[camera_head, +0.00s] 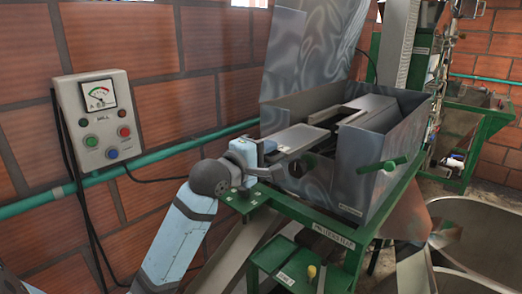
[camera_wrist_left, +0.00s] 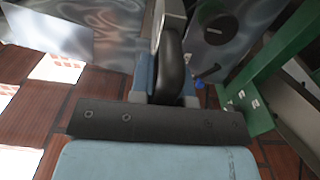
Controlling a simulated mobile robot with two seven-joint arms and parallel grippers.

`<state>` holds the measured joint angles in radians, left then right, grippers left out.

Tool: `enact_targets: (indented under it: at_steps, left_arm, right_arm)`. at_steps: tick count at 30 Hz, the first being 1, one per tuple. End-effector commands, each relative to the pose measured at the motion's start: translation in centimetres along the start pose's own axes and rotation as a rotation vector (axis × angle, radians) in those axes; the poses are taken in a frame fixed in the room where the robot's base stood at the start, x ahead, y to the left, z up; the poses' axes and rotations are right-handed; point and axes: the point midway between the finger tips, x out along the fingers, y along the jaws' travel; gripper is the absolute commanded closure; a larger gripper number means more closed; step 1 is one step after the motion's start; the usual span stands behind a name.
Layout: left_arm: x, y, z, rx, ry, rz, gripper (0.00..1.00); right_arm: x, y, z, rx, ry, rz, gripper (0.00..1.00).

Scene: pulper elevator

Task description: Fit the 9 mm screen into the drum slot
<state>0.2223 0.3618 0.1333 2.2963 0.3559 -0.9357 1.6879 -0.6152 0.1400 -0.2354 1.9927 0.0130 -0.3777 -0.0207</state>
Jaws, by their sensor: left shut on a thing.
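My left gripper (camera_head: 266,149) comes in from the left and is shut at the near end of a flat grey screen (camera_head: 302,136). In the left wrist view, its fingers (camera_wrist_left: 168,92) close on a dark rounded handle (camera_wrist_left: 173,66), with a narrow strip of grey metal beyond it. The screen points right, toward the open grey drum housing (camera_head: 372,178). Its far end is at the housing's left opening; I cannot tell how far it is inside. The slot itself is hidden. My right gripper is not in view.
A raised metal cover (camera_head: 312,52) stands behind the housing. A green handle (camera_head: 382,165) sticks out in front. The green frame (camera_head: 305,212) runs below. A control box (camera_head: 98,118) and teal pipe (camera_head: 160,153) are on the brick wall. A round metal tank (camera_head: 475,232) stands at right.

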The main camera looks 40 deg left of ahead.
Motion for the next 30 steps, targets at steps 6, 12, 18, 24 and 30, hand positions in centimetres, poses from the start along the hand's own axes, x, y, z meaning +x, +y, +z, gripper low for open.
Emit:
enact_targets:
  at_steps: [6, 12, 18, 24, 30]
  left_arm:
    - [2.0, 0.2, 0.0, -0.001, 0.001, 0.002, 1.00]
    - [3.0, 0.2, 0.0, -0.001, 0.000, 0.004, 1.00]
    - [3.2, 0.1, 0.0, 0.000, 0.000, 0.003, 1.00]
    - [3.2, 0.1, 0.0, 0.000, 0.000, 0.003, 1.00]
    - [3.2, 0.1, 0.0, 0.000, 0.000, 0.003, 1.00]
  right_arm:
    - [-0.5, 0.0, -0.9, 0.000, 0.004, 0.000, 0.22]
    - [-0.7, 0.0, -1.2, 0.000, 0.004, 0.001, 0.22]
    - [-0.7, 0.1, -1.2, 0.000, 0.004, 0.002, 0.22]
    - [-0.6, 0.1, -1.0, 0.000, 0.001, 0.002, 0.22]
    - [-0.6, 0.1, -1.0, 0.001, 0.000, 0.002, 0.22]
